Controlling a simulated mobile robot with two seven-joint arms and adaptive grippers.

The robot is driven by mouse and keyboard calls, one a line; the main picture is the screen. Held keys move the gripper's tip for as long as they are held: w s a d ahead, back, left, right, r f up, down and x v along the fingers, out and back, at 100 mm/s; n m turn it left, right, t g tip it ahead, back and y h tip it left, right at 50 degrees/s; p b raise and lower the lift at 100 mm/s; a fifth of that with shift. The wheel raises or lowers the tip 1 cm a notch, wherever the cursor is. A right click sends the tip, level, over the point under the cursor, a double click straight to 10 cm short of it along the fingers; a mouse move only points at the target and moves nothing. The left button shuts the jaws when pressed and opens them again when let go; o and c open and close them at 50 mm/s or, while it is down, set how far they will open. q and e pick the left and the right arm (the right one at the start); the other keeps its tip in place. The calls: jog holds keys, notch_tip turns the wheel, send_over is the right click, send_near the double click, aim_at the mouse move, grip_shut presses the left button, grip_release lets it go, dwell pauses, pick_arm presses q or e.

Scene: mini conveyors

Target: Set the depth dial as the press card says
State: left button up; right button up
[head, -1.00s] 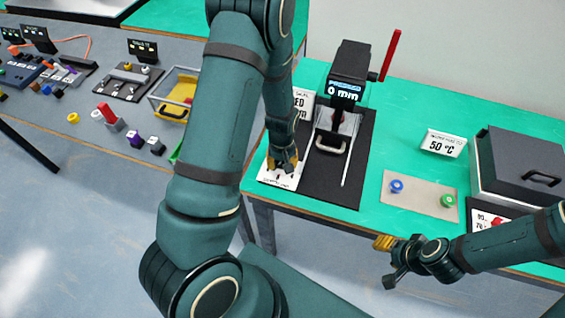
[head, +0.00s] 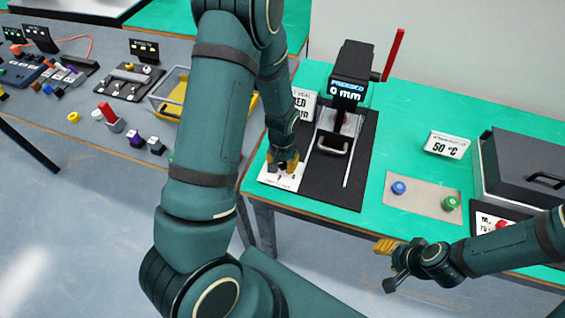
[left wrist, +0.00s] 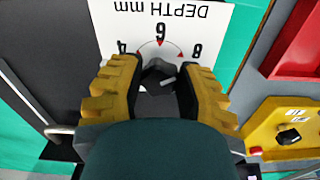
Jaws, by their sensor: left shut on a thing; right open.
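The white depth dial plate (head: 275,182) lies at the front of the green table, left of the press. In the left wrist view the plate (left wrist: 112,24) reads "DEPTH mm" upside down, with 4, 6 and 8 beside red marks. My left gripper (head: 284,163) is shut on the dark dial knob (left wrist: 158,76); its yellow fingers are on both sides. A pale strip shows on the knob, but its exact setting is unclear. The press card (head: 302,104) stands behind, partly hidden by my left arm and not fully readable. My right gripper (head: 388,265) is open and empty, before the table.
The black press (head: 351,62) with a red lever (head: 393,55) stands right of the dial; its display seems to read 0 mm. A plate with blue (head: 399,187) and green (head: 450,203) buttons, a "50 °C" card (head: 447,145) and a grey box (head: 525,165) are farther right.

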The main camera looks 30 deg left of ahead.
aim_at(282, 165)
pick_arm(q)
jog(key=o, duration=1.2)
notch_tip(282, 165, up, 12)
jog(key=shift+s+f, duration=0.1)
jog(key=shift+s, duration=0.05)
dwell(0.4)
